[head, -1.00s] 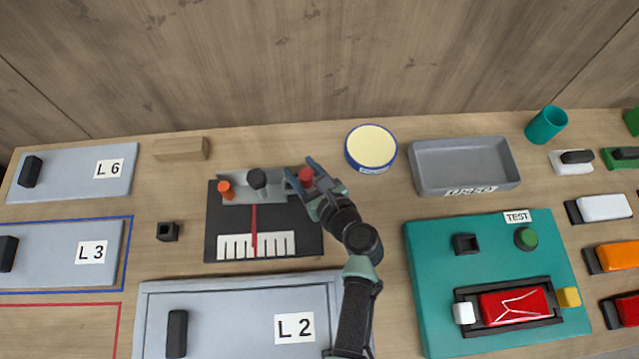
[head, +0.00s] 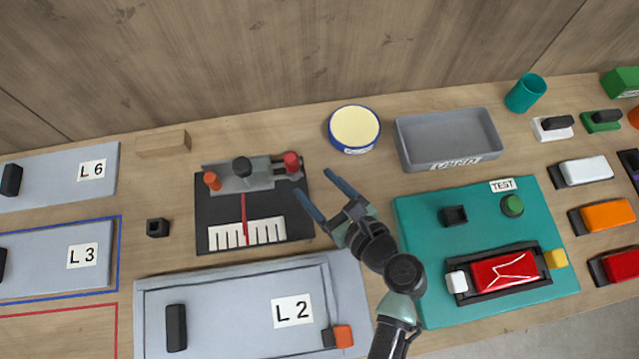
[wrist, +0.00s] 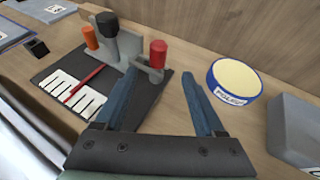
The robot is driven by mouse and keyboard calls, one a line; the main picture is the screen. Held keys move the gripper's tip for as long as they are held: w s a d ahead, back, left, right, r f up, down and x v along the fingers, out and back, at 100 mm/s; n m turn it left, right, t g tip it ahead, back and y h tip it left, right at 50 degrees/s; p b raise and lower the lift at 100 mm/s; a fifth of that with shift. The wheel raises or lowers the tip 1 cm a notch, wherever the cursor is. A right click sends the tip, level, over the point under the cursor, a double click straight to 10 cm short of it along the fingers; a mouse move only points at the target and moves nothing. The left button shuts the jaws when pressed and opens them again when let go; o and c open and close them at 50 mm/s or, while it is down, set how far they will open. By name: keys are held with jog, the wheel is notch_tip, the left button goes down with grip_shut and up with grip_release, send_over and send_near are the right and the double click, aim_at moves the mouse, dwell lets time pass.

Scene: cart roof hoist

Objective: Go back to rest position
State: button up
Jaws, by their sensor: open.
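My gripper (head: 322,201) is open and empty in the head view, its two blue fingers spread apart. It is above the table, between the black gauge board and the teal test board. In the wrist view the fingers (wrist: 160,98) point at the bare wood between the gauge fixture and the round tin. The gauge fixture (head: 240,178) has an orange knob, a black knob and a red knob (head: 291,161). A red needle lies over its white scale (head: 247,233). The fingers are apart from the red knob.
A blue-rimmed round tin (head: 354,129) and a grey tray (head: 449,140) stand at the back. The teal test board (head: 420,230) holds a red module (head: 504,271). The L 2 panel (head: 240,310) lies in front, with L 3 (head: 40,262) and L 6 (head: 55,190) at left.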

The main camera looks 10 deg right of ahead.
dwell(0.3)
jog(key=w+r+n+t+h, duration=0.1)
jog(key=w+r+n+t, duration=0.1)
jog(key=w+r+n, duration=0.6)
jog(key=w+r+n+t+h, duration=0.1)
jog(key=w+r+n, duration=0.3)
jog(key=r, duration=0.7)
notch_tip(320, 180, up, 19)
jog(key=w+a+n+t+h, duration=0.15)
jog(key=n+t, duration=0.25)
jog(key=n, duration=0.5)
jog(key=s+a+r+n+t+h, duration=0.1)
jog(key=s+r+n+t, duration=0.3)
jog(key=r, duration=0.9)
jog(key=s+a+r+n+t+h, duration=0.1)
jog(key=s+r+n+t, duration=0.3)
jog(key=s+r, duration=0.5)
notch_tip(320, 180, up, 4)
jog(key=shift+a+f+n+h, duration=0.1)
jog(key=shift+a+n+h, duration=0.3)
jog(key=shift+n, duration=0.5)
jog(key=shift+w, duration=0.1)
